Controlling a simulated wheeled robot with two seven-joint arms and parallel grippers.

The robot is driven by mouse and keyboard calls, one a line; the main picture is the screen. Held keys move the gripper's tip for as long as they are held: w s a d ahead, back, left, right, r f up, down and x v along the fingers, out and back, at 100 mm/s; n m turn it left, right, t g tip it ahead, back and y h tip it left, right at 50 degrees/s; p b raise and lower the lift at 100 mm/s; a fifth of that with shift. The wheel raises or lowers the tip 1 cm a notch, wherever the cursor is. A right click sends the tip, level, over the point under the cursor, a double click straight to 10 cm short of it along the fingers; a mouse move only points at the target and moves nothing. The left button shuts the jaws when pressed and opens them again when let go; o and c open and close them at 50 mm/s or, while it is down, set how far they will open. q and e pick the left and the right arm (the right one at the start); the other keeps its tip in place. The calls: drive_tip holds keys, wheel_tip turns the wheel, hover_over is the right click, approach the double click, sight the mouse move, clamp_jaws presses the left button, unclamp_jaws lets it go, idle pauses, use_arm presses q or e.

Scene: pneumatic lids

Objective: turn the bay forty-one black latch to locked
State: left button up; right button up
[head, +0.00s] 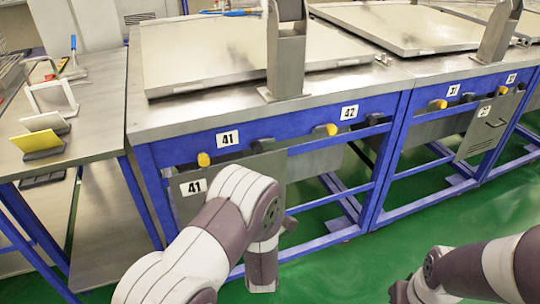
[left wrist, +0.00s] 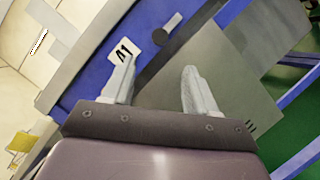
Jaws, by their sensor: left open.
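The bay forty-one black latch appears to be the dark round part (left wrist: 160,37) with a grey stub beside it, on the blue beam next to the 41 label (left wrist: 123,50) in the left wrist view. In the head view a small dark part (head: 264,145) shows right of the upper 41 label (head: 227,138). Whether it is locked I cannot tell. My left gripper (left wrist: 160,82) is open and empty, its fingers apart in front of the grey panel (left wrist: 225,75) and below the latch. In the head view my left arm hides most of this gripper.
Yellow knobs (head: 203,159) sit along the blue beam. A grey upright post (head: 287,60) stands on the bench (head: 175,118) near a large flat lid (head: 230,55). A side table (head: 95,130) stands left. Green floor (head: 330,265) is open in front.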

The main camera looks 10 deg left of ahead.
sight(257, 151)
use_arm(q)
drive_tip(key=x, duration=1.2)
drive_tip(key=shift+w+a+r, duration=0.1)
drive_tip(key=shift+w, duration=0.2)
drive_tip(key=c, duration=1.1)
